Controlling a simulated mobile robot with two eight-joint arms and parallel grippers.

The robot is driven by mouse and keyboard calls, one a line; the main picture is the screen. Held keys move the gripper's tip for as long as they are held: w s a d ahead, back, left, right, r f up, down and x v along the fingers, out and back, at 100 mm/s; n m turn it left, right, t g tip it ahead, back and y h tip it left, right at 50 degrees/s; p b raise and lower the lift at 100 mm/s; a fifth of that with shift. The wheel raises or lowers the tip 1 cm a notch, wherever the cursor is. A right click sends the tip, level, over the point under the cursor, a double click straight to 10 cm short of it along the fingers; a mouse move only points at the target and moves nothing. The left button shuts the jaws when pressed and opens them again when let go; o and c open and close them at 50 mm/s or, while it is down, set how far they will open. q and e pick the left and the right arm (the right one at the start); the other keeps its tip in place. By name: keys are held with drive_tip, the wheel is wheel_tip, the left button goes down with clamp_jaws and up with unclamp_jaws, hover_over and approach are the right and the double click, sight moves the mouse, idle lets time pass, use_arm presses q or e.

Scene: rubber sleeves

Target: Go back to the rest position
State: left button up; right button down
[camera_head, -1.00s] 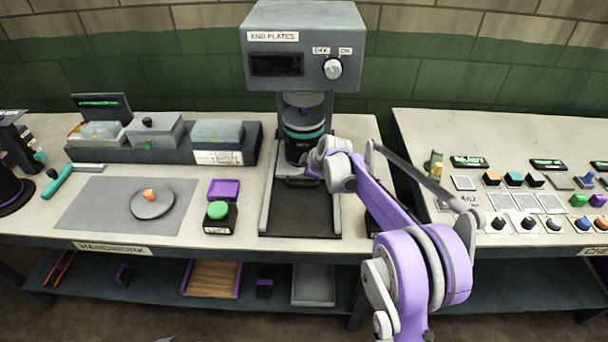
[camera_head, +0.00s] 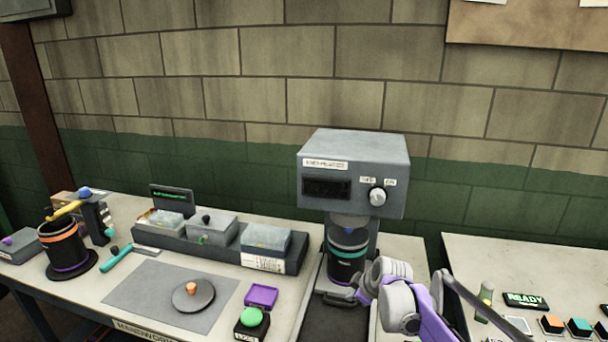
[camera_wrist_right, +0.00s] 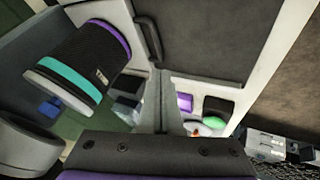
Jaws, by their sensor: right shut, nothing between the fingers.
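My right gripper (camera_head: 360,290) is at the front of the grey end plates machine (camera_head: 345,165), low and just right of the black sleeve with a teal band (camera_head: 347,258). Its jaws are shut and empty. The sleeve stands upright under the machine's head, above a dark slide with a handle (camera_head: 338,299). In the right wrist view the same sleeve (camera_wrist_right: 85,68) is at upper left and the slide's handle (camera_wrist_right: 148,40) is near top middle. The shut fingers (camera_wrist_right: 160,80) show in the middle, with no object between them. My left gripper is out of view.
A mat (camera_head: 150,290) with a grey disc (camera_head: 193,295) lies left of the machine, beside a purple tray (camera_head: 261,296) and green button (camera_head: 251,317). Grey bins (camera_head: 212,228) stand behind. A second bench (camera_head: 470,262) is at right, across a gap.

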drive_tip(key=s+r+m+h, duration=0.1)
drive_tip(key=s+m, duration=0.2)
drive_tip(key=s, duration=0.6)
drive_tip(key=s+r+m, duration=0.2)
drive_tip(key=s, duration=0.7)
drive_tip(key=s+d+f+m, duration=0.1)
drive_tip(key=s+f+m, duration=0.2)
drive_tip(key=s, duration=0.7)
drive_tip(key=s+d+f+m+g+h, duration=0.1)
drive_tip(key=s+f+m, duration=0.3)
drive_tip(key=s, duration=0.5)
drive_tip(key=shift+s+d+h, duration=0.2)
drive_tip(key=shift+s+h, duration=0.1)
drive_tip(key=shift+s, duration=0.1)
